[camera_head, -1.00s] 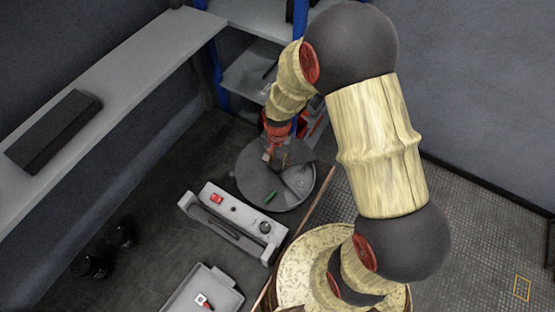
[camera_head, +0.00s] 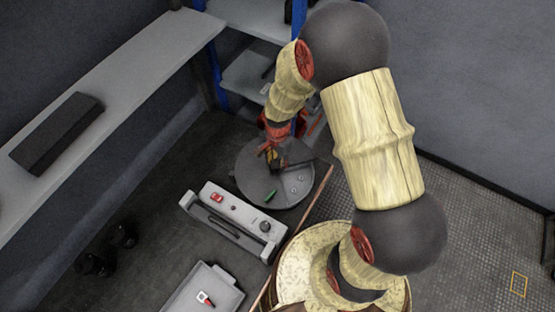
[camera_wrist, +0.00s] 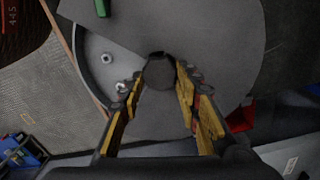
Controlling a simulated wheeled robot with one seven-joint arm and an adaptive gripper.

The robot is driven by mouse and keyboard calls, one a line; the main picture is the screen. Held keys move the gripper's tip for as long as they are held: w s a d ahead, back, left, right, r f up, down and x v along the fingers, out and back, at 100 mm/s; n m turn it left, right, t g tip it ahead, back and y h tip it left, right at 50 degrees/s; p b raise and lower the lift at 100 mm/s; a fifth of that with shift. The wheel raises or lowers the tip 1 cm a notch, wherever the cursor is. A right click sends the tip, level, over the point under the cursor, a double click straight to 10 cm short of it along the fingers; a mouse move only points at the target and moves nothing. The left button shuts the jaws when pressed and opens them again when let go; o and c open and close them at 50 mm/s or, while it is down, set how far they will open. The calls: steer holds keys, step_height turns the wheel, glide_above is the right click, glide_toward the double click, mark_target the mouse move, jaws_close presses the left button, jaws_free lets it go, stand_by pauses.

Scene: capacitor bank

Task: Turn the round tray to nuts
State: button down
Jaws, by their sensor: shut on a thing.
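The round tray (camera_head: 252,183) is a grey disc on the dark bench, with a lid that has a wedge-shaped opening. Two small nuts show in the opening on its right side; the wrist view shows one nut (camera_wrist: 107,58) and another nut (camera_wrist: 121,87) to the left of the knob. A dark knob (camera_wrist: 159,76) stands at the tray's centre. My gripper (camera_head: 272,159) is over the tray, its two fingers shut on the knob from both sides. A green marker (camera_head: 270,196) sits at the tray's near edge; it also shows in the wrist view (camera_wrist: 102,8).
A grey box with a red switch (camera_head: 216,197) stands close in front of the tray. A pale tray (camera_head: 206,290) with a small red-and-white part lies nearer. A shelf with blue posts (camera_head: 248,73) rises behind. Dark round items (camera_head: 122,236) stand at left.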

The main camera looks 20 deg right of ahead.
stand_by(0.4)
steer(key=c, duration=1.4)
jaws_free()
steer(key=shift+o, duration=0.7)
step_height(320, 180, up, 12)
